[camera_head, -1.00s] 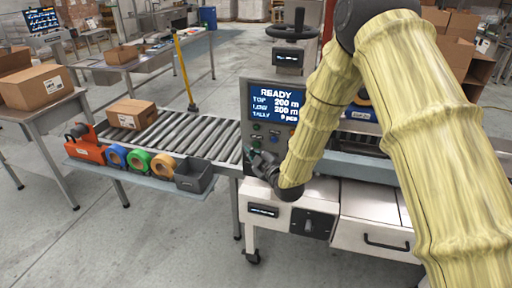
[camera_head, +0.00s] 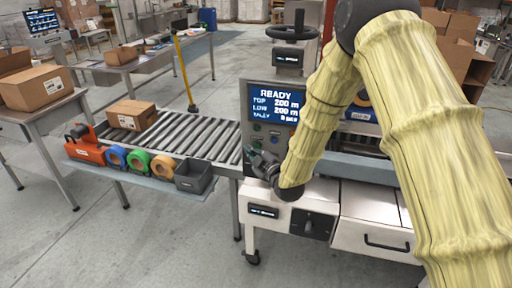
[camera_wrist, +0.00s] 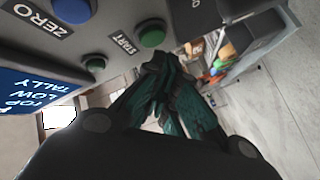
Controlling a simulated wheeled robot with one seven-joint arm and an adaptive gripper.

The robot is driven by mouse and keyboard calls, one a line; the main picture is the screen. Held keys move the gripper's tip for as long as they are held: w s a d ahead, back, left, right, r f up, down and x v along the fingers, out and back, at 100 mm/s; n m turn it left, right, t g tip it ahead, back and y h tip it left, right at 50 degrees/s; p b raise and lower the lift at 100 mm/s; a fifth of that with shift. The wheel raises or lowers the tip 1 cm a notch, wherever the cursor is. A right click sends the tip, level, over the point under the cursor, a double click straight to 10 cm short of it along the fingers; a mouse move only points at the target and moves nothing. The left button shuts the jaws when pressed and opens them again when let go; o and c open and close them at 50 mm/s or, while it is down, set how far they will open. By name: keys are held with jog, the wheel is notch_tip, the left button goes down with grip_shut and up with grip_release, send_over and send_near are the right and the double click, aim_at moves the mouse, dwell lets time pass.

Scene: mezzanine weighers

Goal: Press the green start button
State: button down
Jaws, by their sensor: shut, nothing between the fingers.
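The green start button (camera_wrist: 151,34) is a round domed button beside a START label on the grey control panel (camera_wrist: 105,32) in the wrist view. My gripper (camera_wrist: 163,66) is shut and empty, its dark fingertips close below the button in that view. I see no clear contact between them. In the head view, my gripper (camera_head: 255,159) is at the lower left of the panel's face, under the screen (camera_head: 275,103), which reads READY. The start button is small and hard to make out there, close to the fingers.
A blue button (camera_wrist: 72,9) with a ZERO label sits beside the start button. A smaller green light or button (camera_wrist: 95,63) lies nearer the screen. A roller conveyor (camera_head: 190,134) with a carton (camera_head: 131,114) stands left. A grey bin (camera_head: 194,177) and tape rolls sit along its front.

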jog(key=shift+w, duration=0.2)
dwell(0.5)
jog(key=shift+w+d, duration=0.15)
jog(key=shift+w, duration=0.05)
jog(key=shift+w+d+b, duration=0.1)
jog(key=shift+w+b, duration=0.35)
dwell(1.0)
jog(key=shift+s, duration=0.15)
jog(key=shift+s+a, duration=0.25)
jog(key=shift+s, duration=0.45)
jog(key=shift+s, duration=0.1)
jog(key=s, duration=0.1)
jog(key=s+a, duration=0.1)
jog(key=s, duration=0.1)
jog(key=s+b, duration=0.1)
jog(key=shift+s+a, duration=0.25)
dwell(0.7)
